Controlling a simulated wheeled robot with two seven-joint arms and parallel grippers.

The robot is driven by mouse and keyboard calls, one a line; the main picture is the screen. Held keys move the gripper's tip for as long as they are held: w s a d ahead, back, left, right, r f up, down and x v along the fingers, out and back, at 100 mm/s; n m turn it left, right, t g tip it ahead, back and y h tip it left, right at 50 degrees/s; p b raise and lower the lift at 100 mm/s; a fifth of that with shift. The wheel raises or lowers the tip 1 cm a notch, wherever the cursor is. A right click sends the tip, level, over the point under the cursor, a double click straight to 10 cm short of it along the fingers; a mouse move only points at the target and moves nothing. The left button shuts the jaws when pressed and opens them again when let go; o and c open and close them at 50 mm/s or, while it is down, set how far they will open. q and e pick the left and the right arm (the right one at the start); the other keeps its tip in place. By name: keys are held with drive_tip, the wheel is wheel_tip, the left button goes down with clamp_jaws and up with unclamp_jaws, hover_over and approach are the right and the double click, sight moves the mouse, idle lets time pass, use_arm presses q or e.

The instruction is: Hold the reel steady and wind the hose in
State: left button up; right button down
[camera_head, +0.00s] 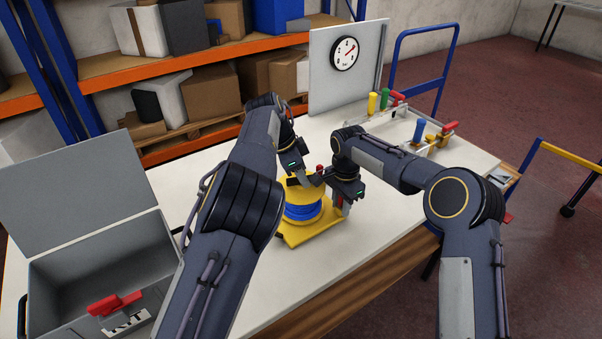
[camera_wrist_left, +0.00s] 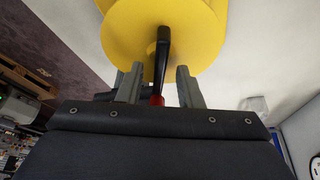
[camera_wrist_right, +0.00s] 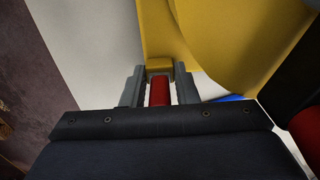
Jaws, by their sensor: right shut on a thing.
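The yellow reel (camera_head: 296,236) stands on the white table with blue hose (camera_head: 303,212) wound on its drum. My left gripper (camera_head: 304,179) is over the reel's top. In the left wrist view the reel's black crank arm (camera_wrist_left: 162,58) and its red knob (camera_wrist_left: 157,100) lie between my left fingers (camera_wrist_left: 160,82), with gaps on both sides, so this gripper is open around the crank. My right gripper (camera_head: 342,204) is at the reel's right side. In the right wrist view its fingers (camera_wrist_right: 160,78) are shut on a red grip (camera_wrist_right: 160,93) attached to the reel's yellow frame. The hose's free end is not visible.
An open grey box (camera_head: 100,268) stands at the table's left. A panel with a round gauge (camera_head: 344,54) stands at the back. Colored handles (camera_head: 419,130) are on a fixture at the right. The table (camera_head: 372,213) in front of the reel is clear.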

use_arm(q)
clamp_jaws()
drive_tip(key=m+g, duration=0.1)
drive_tip(key=m, duration=0.3)
drive_tip(key=shift+m+g, duration=0.4)
drive_tip(key=m, duration=0.1)
drive_tip(key=m+g, duration=0.1)
drive_tip(key=m, duration=0.1)
drive_tip(key=shift+w+a+m, duration=0.1)
drive_tip(key=shift+w+m, duration=0.1)
drive_tip(key=shift+m, duration=0.1)
drive_tip(key=shift+y, duration=0.3)
drive_tip(key=shift+s+m+g, duration=0.2)
drive_tip(key=shift+m+g, duration=0.2)
drive_tip(key=shift+m, duration=0.1)
unclamp_jaws()
